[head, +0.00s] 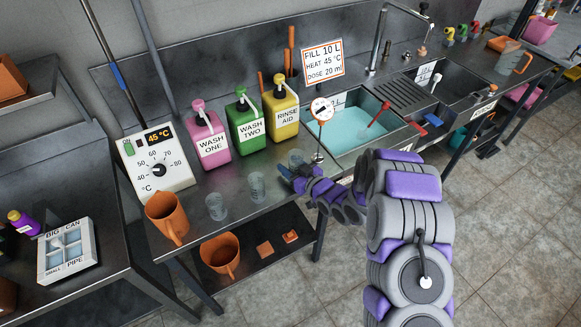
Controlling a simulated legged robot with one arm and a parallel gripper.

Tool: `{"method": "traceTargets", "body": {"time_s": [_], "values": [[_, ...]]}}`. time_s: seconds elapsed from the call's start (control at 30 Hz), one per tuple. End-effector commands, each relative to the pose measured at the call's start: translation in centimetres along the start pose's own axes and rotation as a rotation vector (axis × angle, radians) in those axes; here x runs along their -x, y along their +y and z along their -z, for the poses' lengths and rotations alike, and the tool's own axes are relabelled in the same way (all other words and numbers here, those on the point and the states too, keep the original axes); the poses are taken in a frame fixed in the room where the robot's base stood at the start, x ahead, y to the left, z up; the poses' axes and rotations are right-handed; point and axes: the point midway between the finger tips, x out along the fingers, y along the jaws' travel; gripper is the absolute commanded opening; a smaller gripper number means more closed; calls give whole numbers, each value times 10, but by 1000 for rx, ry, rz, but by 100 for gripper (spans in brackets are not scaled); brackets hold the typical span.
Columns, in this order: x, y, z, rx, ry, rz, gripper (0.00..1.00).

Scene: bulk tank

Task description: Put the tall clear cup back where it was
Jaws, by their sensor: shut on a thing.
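My gripper (287,172) is at the right part of the steel counter, in front of the rinse aid bottle. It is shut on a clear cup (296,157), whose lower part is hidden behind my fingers. I cannot tell whether this cup touches the counter. Two more clear cups stand upright to the left: one (257,187) in front of the green bottle, and one (216,206) next to the orange jug. Which cup is tallest is hard to judge at this size.
Pink (208,138), green (248,122) and yellow (281,108) pump bottles line the back. A temperature box (157,165) and orange jug (168,217) stand left. A water-filled sink (350,130) with a round gauge (322,109) at its corner lies right. Narrow counter space lies between the cups.

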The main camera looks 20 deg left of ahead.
Motion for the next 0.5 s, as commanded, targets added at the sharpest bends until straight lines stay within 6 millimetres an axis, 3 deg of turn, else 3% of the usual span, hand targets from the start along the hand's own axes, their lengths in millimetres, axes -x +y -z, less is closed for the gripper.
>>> {"method": "traceTargets", "body": {"time_s": [0.2, 0.23, 0.5], "values": [[0, 0, 0, 0, -1, 1, 0], [0, 0, 0, 0, -1, 1, 52], [1, 0, 0, 0, 0, 0, 75]]}}
